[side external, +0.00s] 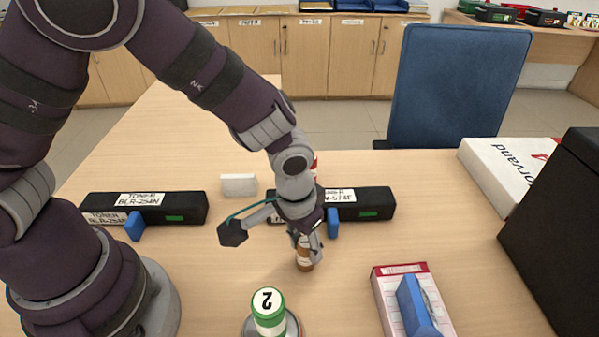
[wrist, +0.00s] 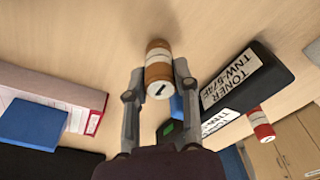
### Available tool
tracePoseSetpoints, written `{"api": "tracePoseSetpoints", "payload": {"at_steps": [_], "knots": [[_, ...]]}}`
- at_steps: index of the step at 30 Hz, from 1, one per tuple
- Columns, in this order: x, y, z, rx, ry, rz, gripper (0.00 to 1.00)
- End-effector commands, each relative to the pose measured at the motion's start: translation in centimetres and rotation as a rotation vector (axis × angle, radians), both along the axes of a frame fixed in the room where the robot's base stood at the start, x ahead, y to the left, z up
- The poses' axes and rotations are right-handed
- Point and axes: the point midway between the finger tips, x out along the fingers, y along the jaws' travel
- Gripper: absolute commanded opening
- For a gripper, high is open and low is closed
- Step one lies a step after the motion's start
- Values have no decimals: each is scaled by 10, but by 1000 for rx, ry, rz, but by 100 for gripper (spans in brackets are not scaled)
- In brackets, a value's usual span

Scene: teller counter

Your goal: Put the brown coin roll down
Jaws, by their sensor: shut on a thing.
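The brown coin roll (side external: 304,258) is upright or nearly so below my gripper (side external: 307,238) in the side view. In the wrist view the same roll (wrist: 158,68), brown with a pale band, sits between the two fingertips of my gripper (wrist: 158,80). My gripper is shut on it. The roll's lower end is at or just above the wooden table (side external: 200,290); I cannot tell whether it touches.
Two black toner boxes (side external: 185,208) (side external: 375,203) lie behind, with a white block (side external: 239,185) between. A red-and-white pad (side external: 385,290) lies at right. A red-and-white roll (wrist: 260,124) is beyond the toner. Table around the roll is clear.

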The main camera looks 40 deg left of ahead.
Motion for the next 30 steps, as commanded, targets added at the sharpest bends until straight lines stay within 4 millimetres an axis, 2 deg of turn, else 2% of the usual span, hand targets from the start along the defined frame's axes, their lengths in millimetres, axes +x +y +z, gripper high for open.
{"api": "tracePoseSetpoints", "payload": {"at_steps": [1, 6, 14, 17, 20, 27, 30], "knots": [[0, 0, 0, 0, 0, 0, 32], [0, 0, 0, 0, 0, 0, 54], [0, 0, 0, 0, 0, 0, 54], [0, 0, 6, -1, -1, -1, 54], [-2, -1, 22, -4, -4, -2, 54], [-11, -1, 85, -6, -7, -2, 54], [-15, -1, 105, -4, -5, -3, 54]]}}
